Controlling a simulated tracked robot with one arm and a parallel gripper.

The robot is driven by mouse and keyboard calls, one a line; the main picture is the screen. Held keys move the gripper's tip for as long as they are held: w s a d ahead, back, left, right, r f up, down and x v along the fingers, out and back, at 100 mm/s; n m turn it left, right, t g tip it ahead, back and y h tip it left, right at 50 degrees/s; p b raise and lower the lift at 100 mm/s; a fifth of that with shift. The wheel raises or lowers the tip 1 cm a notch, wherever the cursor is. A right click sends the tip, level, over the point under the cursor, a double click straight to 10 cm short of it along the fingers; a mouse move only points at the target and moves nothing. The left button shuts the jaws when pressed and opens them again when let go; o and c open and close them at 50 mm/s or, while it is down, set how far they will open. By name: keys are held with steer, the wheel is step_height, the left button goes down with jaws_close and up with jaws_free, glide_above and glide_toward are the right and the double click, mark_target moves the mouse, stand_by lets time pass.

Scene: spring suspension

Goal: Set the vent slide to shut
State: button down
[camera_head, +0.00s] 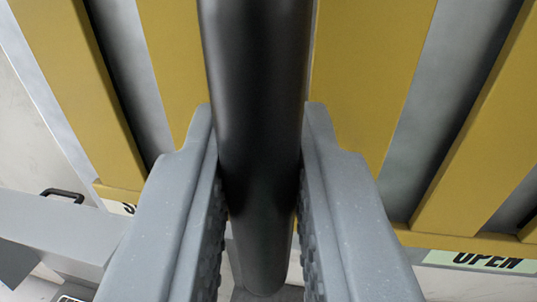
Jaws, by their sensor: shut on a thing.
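My gripper (258,190) is in the middle of the view, its two grey fingers shut on a black bar (257,80). The bar runs from the top edge of the picture down between the ridged finger pads, and its rounded lower end shows near the bottom. Behind it is the vent slide (370,75), a yellow panel with upright slats and dark grey gaps between them. An "OPEN" label (485,260) is at the lower right. Another label (122,207) at the lower left is mostly hidden by my gripper; only its first letter, like an S, shows.
A grey beam-like surface (55,225) crosses the lower left, close to my left finger. A small black handle (63,194) is on the pale surface behind it. Pale floor or wall shows at the left edge.

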steer(key=shift+a, duration=0.2)
steer(key=c, duration=1.6)
jaws_free()
steer(key=shift+o, duration=0.8)
steer(key=shift+a, duration=0.2)
steer(key=shift+d, duration=0.2)
steer(key=shift+s+a, duration=0.1)
steer(key=s+d+b, duration=0.1)
steer(key=s+b, duration=0.3)
steer(key=s, duration=0.9)
steer(key=shift+s+d, duration=0.2)
steer(key=shift+s, duration=0.1)
steer(key=shift+f, duration=0.1)
